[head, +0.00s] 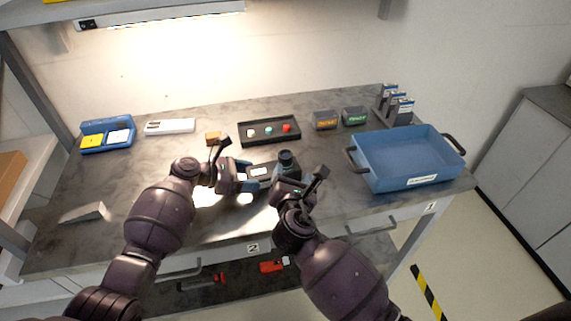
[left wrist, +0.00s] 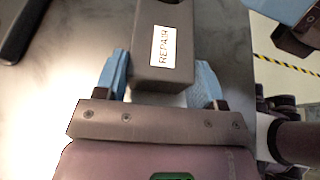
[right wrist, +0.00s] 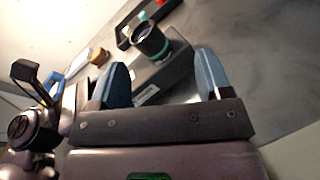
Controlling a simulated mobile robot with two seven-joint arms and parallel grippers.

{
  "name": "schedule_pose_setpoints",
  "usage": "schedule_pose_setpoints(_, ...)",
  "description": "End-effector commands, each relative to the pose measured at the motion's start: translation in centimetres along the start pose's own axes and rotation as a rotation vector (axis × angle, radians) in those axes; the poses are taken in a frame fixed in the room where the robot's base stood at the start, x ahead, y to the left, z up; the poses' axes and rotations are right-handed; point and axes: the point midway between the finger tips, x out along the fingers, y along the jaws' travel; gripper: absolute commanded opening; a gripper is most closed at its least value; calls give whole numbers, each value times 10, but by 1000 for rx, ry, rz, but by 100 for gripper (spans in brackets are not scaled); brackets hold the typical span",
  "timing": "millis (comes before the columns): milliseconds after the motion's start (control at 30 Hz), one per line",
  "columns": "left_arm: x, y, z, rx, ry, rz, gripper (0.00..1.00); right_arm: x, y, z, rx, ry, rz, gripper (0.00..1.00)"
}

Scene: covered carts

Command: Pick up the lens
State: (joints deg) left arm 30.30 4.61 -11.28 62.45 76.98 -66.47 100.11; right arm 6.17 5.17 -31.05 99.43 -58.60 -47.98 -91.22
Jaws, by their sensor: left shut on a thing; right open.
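The lens (head: 286,158) is a short black cylinder with a teal ring near its base. It stands upright at the end of a dark grey block (left wrist: 165,60) labelled REPAIR; I cannot tell how deep it sits. In the right wrist view the lens (right wrist: 151,42) shows beyond and between the fingers. My left gripper (left wrist: 163,82) has its blue fingers shut on the block's sides, at the end away from the lens. My right gripper (right wrist: 163,80) is open and empty, just in front of the lens and apart from it.
A black tray (head: 247,143) with small coloured pieces lies behind. A blue organiser (head: 107,150), a white box (head: 170,127) and a grey wedge (head: 83,214) are at the left.

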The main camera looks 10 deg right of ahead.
Motion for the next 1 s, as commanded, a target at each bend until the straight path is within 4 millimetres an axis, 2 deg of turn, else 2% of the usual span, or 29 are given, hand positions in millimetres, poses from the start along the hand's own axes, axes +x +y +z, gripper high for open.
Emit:
schedule_pose_setpoints(200,0,0,0,0,0,0,39,-22,2,-12,-254,-93,51,72)
schedule_pose_setpoints(467,0,0,0,0,0,0,39,-34,5,-18,-404,-145,81,72)
schedule_pose_setpoints(567,0,0,0,0,0,0,39,-27,7,-18,-416,-150,84,72)
schedule_pose_setpoints(833,0,0,0,0,0,0,39,14,12,-12,-416,-150,83,72)
schedule_pose_setpoints(1000,0,0,0,0,0,0,39,29,13,-10,-414,-149,84,72)
